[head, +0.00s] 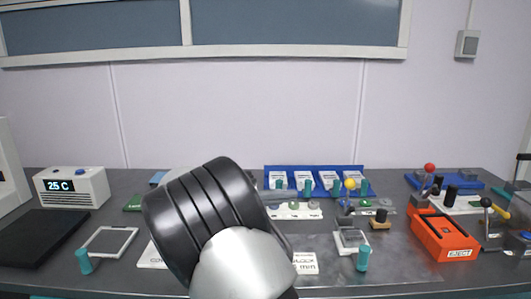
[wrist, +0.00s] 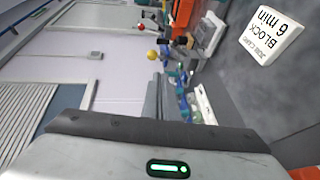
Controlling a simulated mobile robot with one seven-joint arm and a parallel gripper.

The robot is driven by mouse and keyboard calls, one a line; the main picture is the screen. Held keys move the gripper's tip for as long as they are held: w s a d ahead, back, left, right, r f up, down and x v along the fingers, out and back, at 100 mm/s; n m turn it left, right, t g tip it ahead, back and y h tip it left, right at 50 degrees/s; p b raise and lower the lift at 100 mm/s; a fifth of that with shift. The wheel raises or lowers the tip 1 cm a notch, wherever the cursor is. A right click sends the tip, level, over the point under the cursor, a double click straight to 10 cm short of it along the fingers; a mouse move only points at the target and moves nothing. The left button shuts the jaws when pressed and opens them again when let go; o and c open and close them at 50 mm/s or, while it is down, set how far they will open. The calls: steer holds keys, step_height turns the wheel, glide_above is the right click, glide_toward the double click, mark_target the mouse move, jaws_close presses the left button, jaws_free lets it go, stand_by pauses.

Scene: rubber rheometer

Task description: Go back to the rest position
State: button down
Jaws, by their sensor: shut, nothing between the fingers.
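In the wrist view my gripper (wrist: 157,88) shows as narrow grey fingers held together beyond the pale hand body, with nothing between them. The hand body with its green light fills the bottom of that view. The wrist view is turned on its side. In the head view my own dark ribbed arm link and its white part stand over the middle of the bench.
The bench (head: 400,270) is crowded. An orange EJECT box (head: 443,238) and levers stand at right, a blue rack (head: 314,180) at the back. A 25 C display unit (head: 72,187) and black plate (head: 40,236) are at left. A job card (wrist: 270,38) lies on the bench.

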steer(key=s+d+m+g+y, duration=0.2)
steer(key=s+d+g+y, duration=0.45)
steer(key=s+d, duration=0.8)
steer(key=s+a+m+t+y, duration=0.1)
steer(key=s+a+t+y, duration=0.25)
steer(key=s, duration=0.55)
steer(key=s+a+m+t+y, duration=0.1)
steer(key=s+a+t+y, duration=0.1)
steer(key=s+y, duration=0.5)
step_height(320, 180, up, 22)
steer(key=s+h+p, duration=0.2)
steer(key=p, duration=2)
steer(key=shift+r, duration=0.25)
